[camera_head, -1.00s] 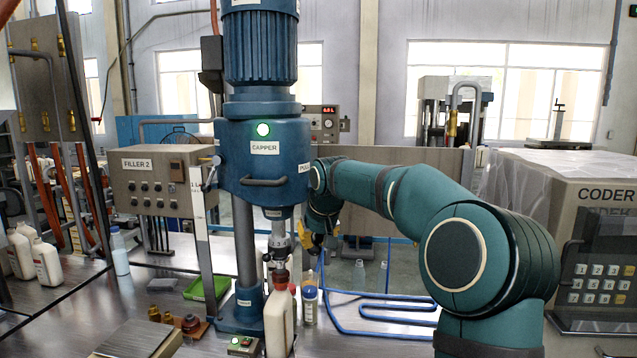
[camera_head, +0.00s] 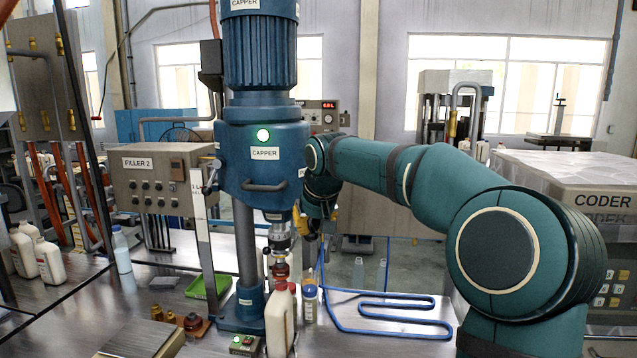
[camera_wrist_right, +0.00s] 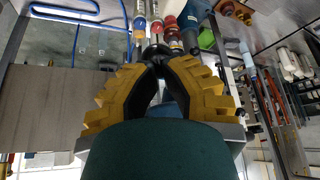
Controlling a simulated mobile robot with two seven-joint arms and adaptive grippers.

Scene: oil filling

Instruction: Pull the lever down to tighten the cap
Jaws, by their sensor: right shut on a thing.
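The blue capper (camera_head: 262,140) stands at the centre with its green light lit. Most of the lever is hidden. My left gripper is not in view.
A blue tube (camera_head: 385,312) lies on the table farther right. The filler box (camera_head: 160,178) is left, the coder (camera_head: 590,215) right. A green tray (camera_head: 205,286) sits behind.

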